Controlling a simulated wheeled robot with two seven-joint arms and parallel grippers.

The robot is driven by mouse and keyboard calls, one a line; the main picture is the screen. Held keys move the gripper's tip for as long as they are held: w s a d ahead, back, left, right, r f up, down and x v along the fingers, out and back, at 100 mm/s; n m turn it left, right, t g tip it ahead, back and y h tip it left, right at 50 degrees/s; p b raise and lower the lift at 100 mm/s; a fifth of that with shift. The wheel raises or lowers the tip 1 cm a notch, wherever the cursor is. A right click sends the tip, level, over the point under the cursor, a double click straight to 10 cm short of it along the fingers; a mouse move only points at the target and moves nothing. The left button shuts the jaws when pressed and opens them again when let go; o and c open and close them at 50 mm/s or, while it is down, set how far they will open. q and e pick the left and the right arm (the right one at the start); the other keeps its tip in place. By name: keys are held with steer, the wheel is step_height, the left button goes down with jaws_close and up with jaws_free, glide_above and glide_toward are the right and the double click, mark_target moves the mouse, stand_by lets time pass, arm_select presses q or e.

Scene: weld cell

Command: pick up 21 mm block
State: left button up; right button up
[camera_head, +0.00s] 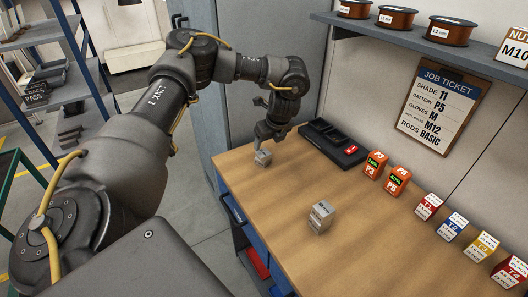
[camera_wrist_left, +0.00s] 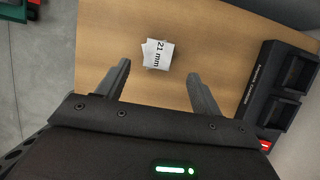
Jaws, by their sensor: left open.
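The 21 mm block (camera_wrist_left: 157,54) is a small light grey block with "21 mm" printed on its label, lying on the wooden bench. In the head view the block (camera_head: 262,158) is near the bench's far left corner. My left gripper (camera_wrist_left: 161,82) is open and empty, and the block is just beyond and between its two fingertips in the wrist view. In the head view the left gripper (camera_head: 264,140) points down close above the block. A gap between fingers and block shows in the wrist view. My right gripper is not in view.
Another grey block (camera_head: 321,216) stands mid-bench. A black charger tray (camera_head: 334,142) is right of the gripper. Orange batteries (camera_head: 375,165) and several coloured boxes (camera_head: 428,206) line the wall side. The bench top (camera_head: 275,210) between them is clear. A shelf (camera_head: 390,38) overhangs the wall.

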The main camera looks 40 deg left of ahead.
mark_target(263, 152)
arm_select(q)
steer(key=shift+w+a+f, duration=0.1)
steer(key=shift+a+f, duration=0.25)
steer(key=shift+f, duration=0.3)
steer(key=shift+s+a+f, duration=0.1)
steer(key=shift+s+f, duration=0.05)
steer(key=shift+s, duration=0.05)
steer(key=x, duration=0.4)
steer(key=shift+w+f+p, duration=0.1)
steer(key=shift+f+p, duration=0.05)
steer(key=shift+p, duration=0.2)
steer(key=shift+a+f, duration=0.1)
steer(key=shift+f, duration=0.15)
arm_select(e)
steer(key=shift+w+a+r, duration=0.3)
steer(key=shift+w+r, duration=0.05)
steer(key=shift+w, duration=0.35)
arm_select(q)
steer(key=shift+c, duration=0.5)
steer(key=c, duration=1)
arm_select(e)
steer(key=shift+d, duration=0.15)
